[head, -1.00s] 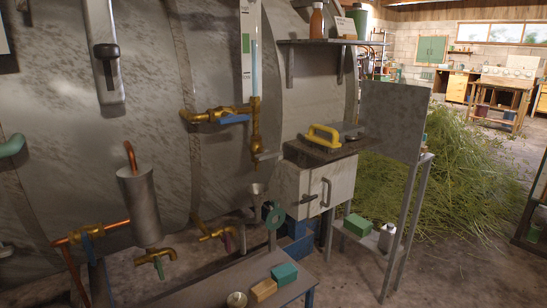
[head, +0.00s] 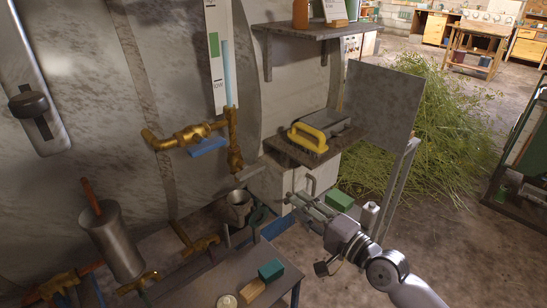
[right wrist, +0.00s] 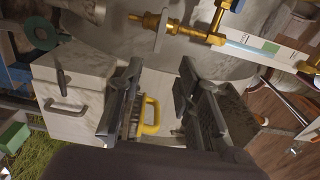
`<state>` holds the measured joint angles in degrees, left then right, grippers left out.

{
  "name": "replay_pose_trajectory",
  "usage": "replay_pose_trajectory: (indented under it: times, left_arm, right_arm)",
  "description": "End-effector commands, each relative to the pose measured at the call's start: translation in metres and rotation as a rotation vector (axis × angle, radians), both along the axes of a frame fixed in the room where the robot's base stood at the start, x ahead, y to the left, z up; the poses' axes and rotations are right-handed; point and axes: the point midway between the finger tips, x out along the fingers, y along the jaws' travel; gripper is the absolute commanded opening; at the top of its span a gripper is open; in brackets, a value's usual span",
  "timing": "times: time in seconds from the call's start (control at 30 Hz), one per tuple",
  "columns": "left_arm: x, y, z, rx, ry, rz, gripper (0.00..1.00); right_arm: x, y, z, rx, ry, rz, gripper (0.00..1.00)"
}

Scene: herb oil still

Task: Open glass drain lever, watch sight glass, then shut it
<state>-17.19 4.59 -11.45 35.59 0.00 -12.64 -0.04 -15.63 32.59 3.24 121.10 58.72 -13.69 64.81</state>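The sight glass (head: 228,72) is an upright tube with pale blue inside, beside a white scale plate. It also shows in the right wrist view (right wrist: 252,45). Below it is a brass drain valve (head: 236,158) with a grey lever (head: 252,176) sticking out to the right. The lever appears in the right wrist view (right wrist: 161,31). A metal cup (head: 238,212) stands under the valve outlet. My right gripper (head: 303,203) is low and right of the lever, apart from it. Its fingers are spread and empty in the right wrist view (right wrist: 158,100). My left gripper is out of view.
A blue-handled brass valve (head: 195,136) sits left of the glass. A shelf (head: 312,30) overhangs at upper right. A bench (head: 210,280) with small blocks is below.

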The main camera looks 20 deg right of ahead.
Motion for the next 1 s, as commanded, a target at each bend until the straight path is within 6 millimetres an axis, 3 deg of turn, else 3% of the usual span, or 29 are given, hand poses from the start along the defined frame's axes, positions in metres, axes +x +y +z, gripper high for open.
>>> replay_pose_trajectory:
  times: [0.23,0.7,1.0]
  left_arm:
    - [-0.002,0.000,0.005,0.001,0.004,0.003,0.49]
    - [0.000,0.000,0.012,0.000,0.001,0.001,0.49]
    - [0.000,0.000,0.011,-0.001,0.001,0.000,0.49]
  right_arm:
    - [0.029,0.010,0.003,0.010,-0.004,0.000,0.31]
    - [0.124,0.045,0.000,0.005,0.000,0.000,0.31]
    - [0.158,0.058,-0.001,0.003,0.000,0.000,0.31]
